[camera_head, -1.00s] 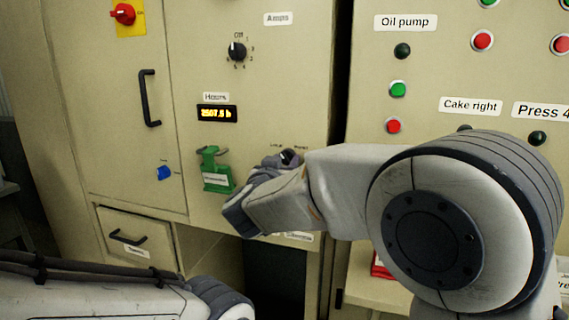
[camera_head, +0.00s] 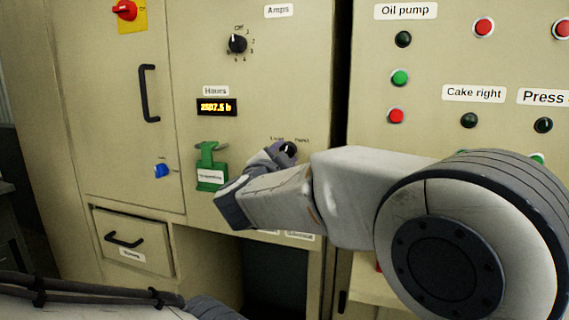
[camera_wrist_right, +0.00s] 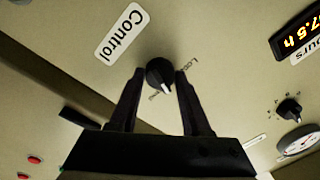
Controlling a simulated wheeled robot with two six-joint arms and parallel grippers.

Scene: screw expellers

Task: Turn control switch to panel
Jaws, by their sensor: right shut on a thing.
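The control switch (camera_head: 288,149) is a small black knob with a white pointer on the beige cabinet, with small labels on either side of it. My right gripper (camera_head: 276,153) is at the knob and partly covers it in the head view. In the right wrist view the knob (camera_wrist_right: 159,74) sits between the two dark fingertips of my right gripper (camera_wrist_right: 160,80), which are shut on it. The "Control" label (camera_wrist_right: 120,34) is beside it there. Of my left arm, only a part shows at the bottom left of the head view; its gripper is out of view.
A green padlock-like device (camera_head: 211,168) sticks out left of my right gripper. The hours display (camera_head: 217,107) and the amps selector (camera_head: 237,44) are above. A button panel (camera_head: 420,55) stands to the right. A drawer (camera_head: 130,241) and a blue knob (camera_head: 162,171) are at lower left.

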